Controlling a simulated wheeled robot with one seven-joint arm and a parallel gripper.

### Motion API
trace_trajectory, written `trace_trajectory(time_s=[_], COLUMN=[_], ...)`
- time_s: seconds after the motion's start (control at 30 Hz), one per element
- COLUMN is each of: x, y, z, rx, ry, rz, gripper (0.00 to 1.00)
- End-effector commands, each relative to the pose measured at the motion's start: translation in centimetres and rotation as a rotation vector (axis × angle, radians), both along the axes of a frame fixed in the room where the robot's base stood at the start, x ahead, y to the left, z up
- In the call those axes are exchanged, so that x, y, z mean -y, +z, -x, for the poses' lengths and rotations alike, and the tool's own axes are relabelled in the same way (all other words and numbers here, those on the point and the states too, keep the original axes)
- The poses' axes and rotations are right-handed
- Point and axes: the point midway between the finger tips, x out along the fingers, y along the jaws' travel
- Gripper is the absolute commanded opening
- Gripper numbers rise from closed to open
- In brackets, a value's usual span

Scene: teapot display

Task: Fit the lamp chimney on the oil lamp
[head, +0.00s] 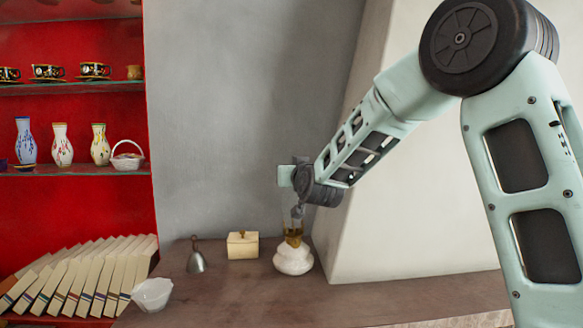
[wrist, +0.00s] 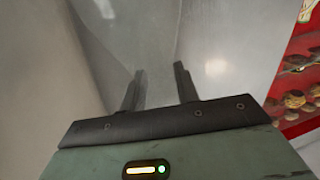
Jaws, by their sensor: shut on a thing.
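The oil lamp (head: 293,261) stands on the brown counter, with a white rounded base and a brass-coloured burner on top. The lamp chimney (head: 287,227) is clear glass and shows only faintly, around or just above the burner. I cannot tell whether it is seated. My gripper (head: 297,212) is directly over the lamp, shut on the chimney. In the wrist view my gripper (wrist: 161,72) shows two dark fingers with a gap between them. The glass between them is hard to make out, and the lamp does not show there.
A metal bell (head: 196,258), a cream lidded box (head: 243,245) and a white bowl (head: 152,294) stand left of the lamp. A pale slanted wall (head: 400,220) rises close on its right. Red shelves (head: 100,210) with vases and books are at far left.

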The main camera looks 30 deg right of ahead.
Motion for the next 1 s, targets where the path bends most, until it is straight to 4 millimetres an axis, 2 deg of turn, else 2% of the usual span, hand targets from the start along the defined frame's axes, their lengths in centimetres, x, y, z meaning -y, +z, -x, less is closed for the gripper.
trace_trajectory(time_s=[0.8, 0.83, 0.9, 1.0], x=[0.0, 0.0, 0.0, 0.0], y=[-1.2, -1.2, -1.2, -1.2], z=[0.0, 0.0, 0.0, 0.0], rx=[0.001, 0.000, 0.000, 0.000], ry=[-0.001, -0.001, -0.001, 0.000], rz=[0.000, 0.000, 0.000, 0.000], gripper=[0.00, 0.37, 0.53, 0.53])
